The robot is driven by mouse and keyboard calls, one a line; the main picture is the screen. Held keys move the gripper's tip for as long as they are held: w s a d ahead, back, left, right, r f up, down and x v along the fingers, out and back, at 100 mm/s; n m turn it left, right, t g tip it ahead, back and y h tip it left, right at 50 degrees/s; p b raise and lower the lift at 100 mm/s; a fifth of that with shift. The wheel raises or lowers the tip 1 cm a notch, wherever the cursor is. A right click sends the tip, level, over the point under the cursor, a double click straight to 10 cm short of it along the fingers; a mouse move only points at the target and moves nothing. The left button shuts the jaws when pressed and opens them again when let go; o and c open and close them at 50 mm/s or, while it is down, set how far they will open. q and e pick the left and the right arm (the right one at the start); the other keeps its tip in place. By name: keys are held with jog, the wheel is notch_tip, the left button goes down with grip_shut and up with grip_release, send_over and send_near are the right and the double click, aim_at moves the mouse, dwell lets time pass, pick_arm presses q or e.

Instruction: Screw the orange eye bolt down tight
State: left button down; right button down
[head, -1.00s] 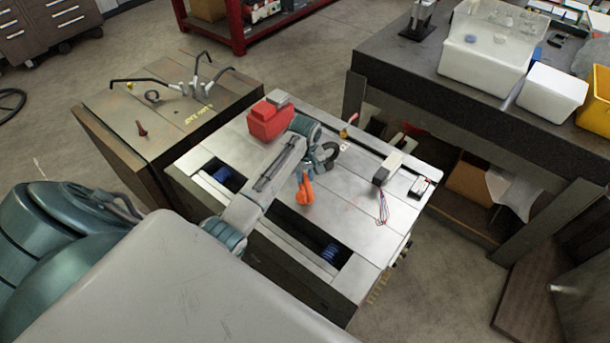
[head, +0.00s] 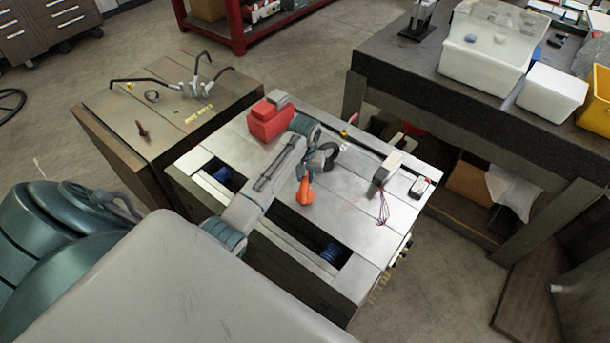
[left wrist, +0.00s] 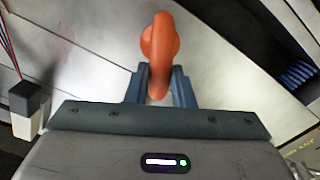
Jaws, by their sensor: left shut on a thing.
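The orange eye bolt (head: 305,193) is at the middle of the near mould base (head: 350,205). My left gripper (head: 303,176) reaches over the base and is shut on it. In the left wrist view the eye bolt (left wrist: 160,42) stands between the two blue-grey fingers of the left gripper (left wrist: 159,88), its ring projecting past the tips. The bolt's shank and its seat are hidden, so I cannot tell how far it is screwed in. My right gripper is not in view.
A red block (head: 269,122), a dark ring (head: 326,157) and a grey-white block with wires (head: 386,168) are on the same base. Two rectangular openings show blue springs (head: 331,253). A second mould base (head: 150,110) stands left; a dark bench (head: 470,110) stands right.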

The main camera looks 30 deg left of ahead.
pick_arm(q)
jog(key=m, duration=0.4)
jog(key=shift+m, duration=0.4)
jog(key=m, duration=0.4)
jog(key=c, duration=1.7)
grip_release()
jog(key=shift+m, duration=0.5)
jog(key=o, duration=0.5)
jog(key=shift+o, duration=0.2)
jog(key=shift+f, duration=0.15)
jog(key=shift+r, duration=2.6)
